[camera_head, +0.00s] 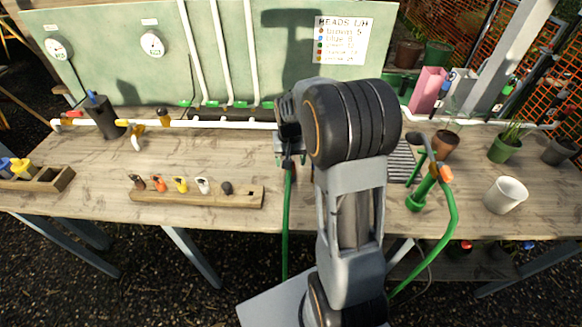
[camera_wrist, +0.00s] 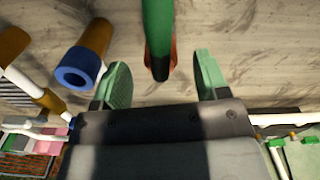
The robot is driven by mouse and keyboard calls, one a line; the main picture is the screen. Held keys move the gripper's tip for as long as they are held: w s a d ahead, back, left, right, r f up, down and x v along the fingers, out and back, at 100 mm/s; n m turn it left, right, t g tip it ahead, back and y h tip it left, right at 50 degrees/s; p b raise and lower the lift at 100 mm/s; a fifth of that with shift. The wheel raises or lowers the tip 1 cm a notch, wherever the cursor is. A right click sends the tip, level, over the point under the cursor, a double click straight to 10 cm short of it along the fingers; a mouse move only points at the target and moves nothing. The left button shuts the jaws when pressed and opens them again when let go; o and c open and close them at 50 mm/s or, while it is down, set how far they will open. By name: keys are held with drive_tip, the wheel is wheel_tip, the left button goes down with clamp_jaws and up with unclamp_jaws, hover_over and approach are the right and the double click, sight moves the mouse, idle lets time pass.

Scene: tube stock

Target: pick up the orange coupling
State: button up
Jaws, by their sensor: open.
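My gripper (camera_wrist: 161,82) is open, with green finger pads either side of a gap. In the wrist view a green hose or tube (camera_wrist: 157,30) with a dark end reaches down toward the gap, and small orange-red bits (camera_wrist: 174,56) show beside it. The pads look apart from it. In the head view my gripper is mostly hidden behind my arm, near a hanging green hose (camera_head: 287,215). An orange fitting (camera_head: 159,184) stands in the wooden rack (camera_head: 225,197) at left, and an orange piece (camera_head: 445,174) sits on the hose at right. I cannot tell which is the coupling.
A blue-ended brown tube (camera_wrist: 78,68) lies close to the left finger in the wrist view. A white pipe (camera_head: 230,124) runs along the back of the bench. A white pot (camera_head: 505,195) stands at right. Bare bench lies behind the rack.

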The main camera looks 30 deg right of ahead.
drive_tip(key=shift+f, duration=1.75)
drive_tip(key=shift+c, duration=0.2)
drive_tip(key=c, duration=1)
drive_tip(key=shift+r, duration=0.1)
drive_tip(key=shift+r, duration=0.6)
drive_tip(key=s+a+r+b, duration=0.1)
drive_tip(key=s+r+b, duration=0.1)
drive_tip(key=s+r, duration=0.9)
drive_tip(key=s, duration=0.3)
drive_tip(key=shift+r, duration=0.35)
drive_tip(key=shift+r, duration=0.2)
